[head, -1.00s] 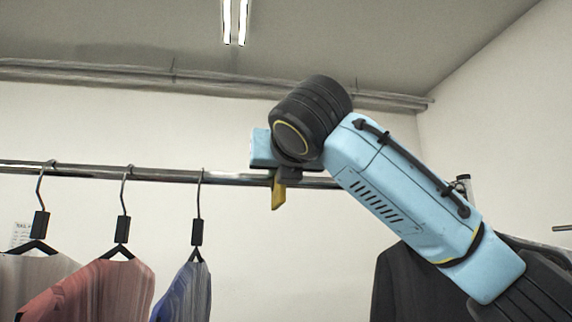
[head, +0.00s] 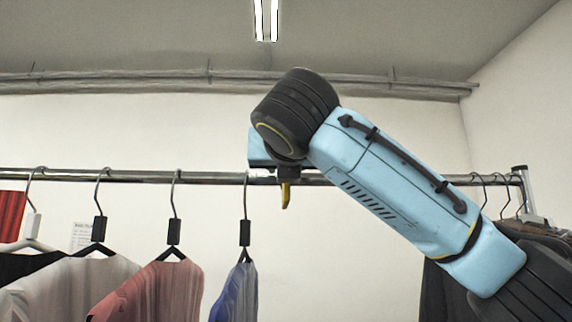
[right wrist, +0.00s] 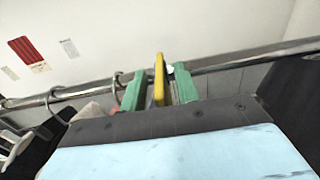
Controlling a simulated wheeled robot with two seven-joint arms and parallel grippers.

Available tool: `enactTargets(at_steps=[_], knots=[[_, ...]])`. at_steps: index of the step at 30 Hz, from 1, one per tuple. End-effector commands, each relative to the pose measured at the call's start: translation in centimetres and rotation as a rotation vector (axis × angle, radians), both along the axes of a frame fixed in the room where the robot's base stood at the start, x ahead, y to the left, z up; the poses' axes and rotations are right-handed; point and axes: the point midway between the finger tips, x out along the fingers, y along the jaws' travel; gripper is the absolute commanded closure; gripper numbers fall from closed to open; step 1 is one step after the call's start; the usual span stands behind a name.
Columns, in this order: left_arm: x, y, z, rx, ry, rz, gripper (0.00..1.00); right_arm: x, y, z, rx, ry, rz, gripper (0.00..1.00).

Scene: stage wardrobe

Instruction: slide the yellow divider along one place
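The yellow divider (head: 286,194) hangs on the clothes rail (head: 130,176), a little right of the blue garment's hanger (head: 245,225) in the head view. In that view my right gripper (head: 287,173) is at the rail around the divider, its fingers mostly hidden behind my wrist. In the right wrist view the divider (right wrist: 159,80) stands between my two green fingers, right gripper (right wrist: 159,86), with narrow gaps visible on both sides. The fingers look open; whether one touches the divider I cannot tell. My left gripper is not in view.
A red garment (head: 150,290), a pale one (head: 75,285) and a white hanger (head: 32,235) are further left on the rail. Dark clothes (head: 445,290) hang right, behind my arm, near the rail's end post (head: 522,190). The rail between divider and blue garment's hanger is bare.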

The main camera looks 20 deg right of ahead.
Motion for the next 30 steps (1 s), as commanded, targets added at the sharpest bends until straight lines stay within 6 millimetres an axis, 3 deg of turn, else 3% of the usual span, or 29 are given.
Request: enactTargets(at_steps=[8,21,30], knots=[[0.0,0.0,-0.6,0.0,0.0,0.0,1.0,-1.3,0.3,-0.1,0.0,-0.002,0.003,0.69],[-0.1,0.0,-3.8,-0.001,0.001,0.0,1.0,-10.4,2.2,-0.2,-0.001,-0.003,0.002,0.69],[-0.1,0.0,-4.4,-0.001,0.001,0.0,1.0,-13.1,2.8,-0.1,0.0,0.0,0.001,0.69]])
